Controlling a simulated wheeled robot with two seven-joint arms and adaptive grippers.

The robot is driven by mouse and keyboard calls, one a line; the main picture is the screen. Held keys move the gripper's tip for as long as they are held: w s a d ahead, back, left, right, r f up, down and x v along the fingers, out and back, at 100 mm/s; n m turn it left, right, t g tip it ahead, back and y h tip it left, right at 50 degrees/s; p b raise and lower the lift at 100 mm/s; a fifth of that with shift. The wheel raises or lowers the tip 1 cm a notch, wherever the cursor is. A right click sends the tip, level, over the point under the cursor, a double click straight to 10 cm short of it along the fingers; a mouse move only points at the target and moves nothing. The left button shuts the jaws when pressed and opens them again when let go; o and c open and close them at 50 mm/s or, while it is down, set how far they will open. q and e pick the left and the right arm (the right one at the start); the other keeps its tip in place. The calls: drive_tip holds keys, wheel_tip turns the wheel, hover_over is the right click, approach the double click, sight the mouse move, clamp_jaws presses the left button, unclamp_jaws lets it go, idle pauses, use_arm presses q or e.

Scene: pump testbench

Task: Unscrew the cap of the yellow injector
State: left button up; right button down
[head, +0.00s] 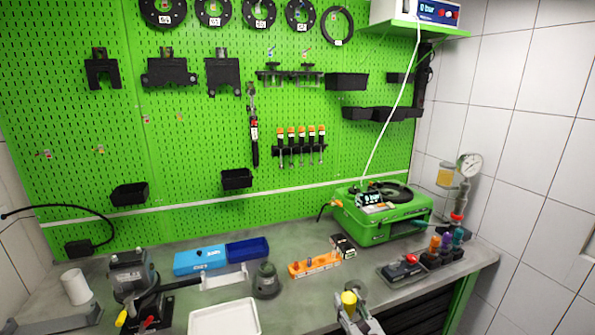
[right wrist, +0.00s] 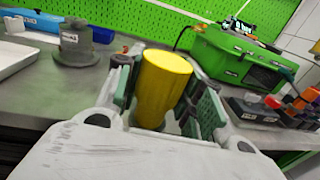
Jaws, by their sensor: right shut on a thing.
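A plain yellow cylinder (right wrist: 162,85) stands between the two fingers of my right gripper (right wrist: 168,92) in the right wrist view. The fingers are shut on its sides. My left gripper is not in view.
A dark grey device (head: 130,275) with yellow and red tips stands at left. A white tray (head: 223,318), a grey round-based piece (head: 266,281), an orange holder (head: 314,264) and the green pump tester (head: 382,217) are on the bench. Several coloured-top bottles stand at right.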

drive_tip(key=s+d+f+m+h, duration=0.2)
drive_tip(key=s+d+f+h, duration=0.2)
drive_tip(key=s+d, duration=0.3)
drive_tip(key=shift+s+d+f+m+t, duration=0.15)
drive_tip(key=shift+s+f+m+t, duration=0.2)
drive_tip(key=shift+s+f, duration=0.65)
drive_tip(key=shift+s+r, duration=0.2)
drive_tip(key=shift+r, duration=0.1)
drive_tip(key=a+r+n+g+y, duration=0.2)
drive_tip(key=a+r+n+y, duration=0.2)
drive_tip(key=a, duration=0.4)
drive_tip(key=w+a+r+n+g+y, duration=0.1)
drive_tip(key=a+r+n+g+y, duration=0.1)
drive_tip(key=a+r+n+y, duration=0.2)
drive_tip(key=shift+w+a+r+y, duration=0.15)
drive_tip(key=shift+a+r+y, duration=1.4)
drive_tip(key=shift+a, duration=0.5)
